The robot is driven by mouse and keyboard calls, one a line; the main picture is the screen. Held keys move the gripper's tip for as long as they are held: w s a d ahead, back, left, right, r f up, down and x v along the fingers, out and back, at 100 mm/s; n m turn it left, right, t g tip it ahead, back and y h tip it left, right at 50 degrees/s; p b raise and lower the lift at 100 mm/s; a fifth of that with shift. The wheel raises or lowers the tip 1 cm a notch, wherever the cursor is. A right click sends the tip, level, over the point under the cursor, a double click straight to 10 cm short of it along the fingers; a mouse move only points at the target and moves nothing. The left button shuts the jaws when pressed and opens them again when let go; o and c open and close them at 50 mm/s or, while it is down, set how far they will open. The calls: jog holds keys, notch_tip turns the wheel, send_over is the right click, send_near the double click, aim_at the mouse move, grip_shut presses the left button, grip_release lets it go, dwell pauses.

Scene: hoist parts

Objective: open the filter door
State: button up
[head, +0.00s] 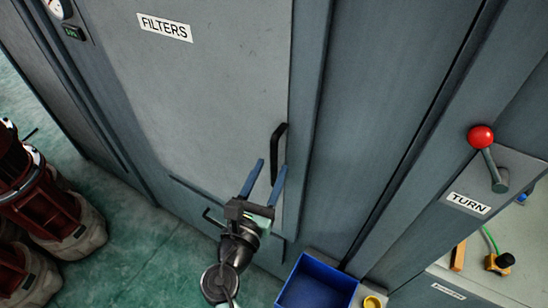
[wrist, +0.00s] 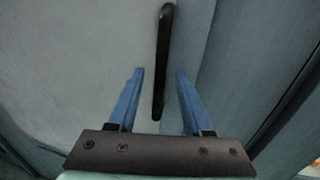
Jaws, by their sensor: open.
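The filter door (head: 215,85) is a grey panel with a "FILTERS" label (head: 165,27), and it looks shut. Its black bar handle (head: 277,150) runs upright near the door's right edge. My gripper (head: 268,170) is open, with its two blue fingers pointing at the door near the handle's lower end. In the wrist view, the handle (wrist: 163,60) stands between and beyond the fingertips (wrist: 160,72), its lower end reaching into the gap. I cannot tell whether a finger touches it.
A blue bin (head: 318,283) and a small yellow part (head: 373,302) are below right. A red-knobbed lever (head: 482,137) marked "TURN" is at right. Red-and-grey machines (head: 45,200) stand at left. Green floor (head: 130,245) lies open before the cabinet.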

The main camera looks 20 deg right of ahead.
aim_at(273, 166)
jog(key=shift+x, duration=1.55)
jog(key=shift+c, duration=0.2)
grip_shut()
